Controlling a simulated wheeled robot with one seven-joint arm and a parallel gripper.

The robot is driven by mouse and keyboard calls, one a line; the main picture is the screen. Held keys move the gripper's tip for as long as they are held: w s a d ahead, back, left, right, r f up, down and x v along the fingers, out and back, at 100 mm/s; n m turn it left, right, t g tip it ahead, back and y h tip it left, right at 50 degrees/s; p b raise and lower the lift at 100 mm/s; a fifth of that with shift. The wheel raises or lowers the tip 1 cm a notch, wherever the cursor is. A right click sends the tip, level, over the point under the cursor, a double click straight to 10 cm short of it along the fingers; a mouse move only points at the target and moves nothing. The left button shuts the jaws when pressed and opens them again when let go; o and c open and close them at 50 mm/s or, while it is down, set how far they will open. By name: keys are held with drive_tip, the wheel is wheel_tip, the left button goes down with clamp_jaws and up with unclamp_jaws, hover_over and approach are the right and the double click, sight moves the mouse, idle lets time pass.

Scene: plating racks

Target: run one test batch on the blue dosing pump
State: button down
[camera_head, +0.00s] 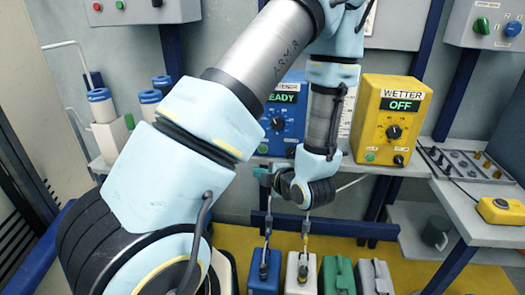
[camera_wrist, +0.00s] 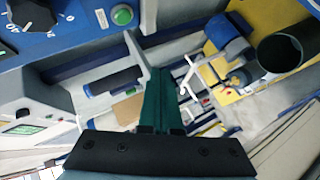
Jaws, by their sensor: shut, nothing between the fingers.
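The blue dosing pump (camera_head: 290,122) stands on the back shelf in the head view. In the wrist view, the green fingers (camera_wrist: 159,78) are shut and empty. A blue panel (camera_wrist: 70,22) with part of a dial and a green button (camera_wrist: 122,14) shows at upper left, apart from the fingertips.
A yellow "WETTER" pump (camera_head: 388,120), reading "OFF", stands right of the blue one. Several canisters, including a green one (camera_head: 338,275), stand on the floor below. A yellow button box (camera_head: 500,210) sits on the right bench. Blue-capped bottles (camera_head: 101,105) are at left.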

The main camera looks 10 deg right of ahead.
drive_tip(key=p, duration=0.1)
approach(260, 152)
drive_tip(key=w+a+f, duration=0.2)
drive_tip(key=a+f, duration=0.1)
drive_tip(key=shift+w, duration=0.8)
drive_tip(key=shift+w, duration=0.1)
idle(1.3)
drive_tip(key=shift+w, duration=0.35)
drive_tip(key=shift+w+d, duration=0.2)
drive_tip(key=shift+w, duration=0.3)
idle(0.6)
drive_tip(key=shift+s, duration=0.1)
drive_tip(key=shift+s+a+b, duration=0.25)
drive_tip(key=shift+s+b, duration=0.25)
drive_tip(key=shift+s, duration=0.35)
drive_tip(key=shift+s, duration=0.1)
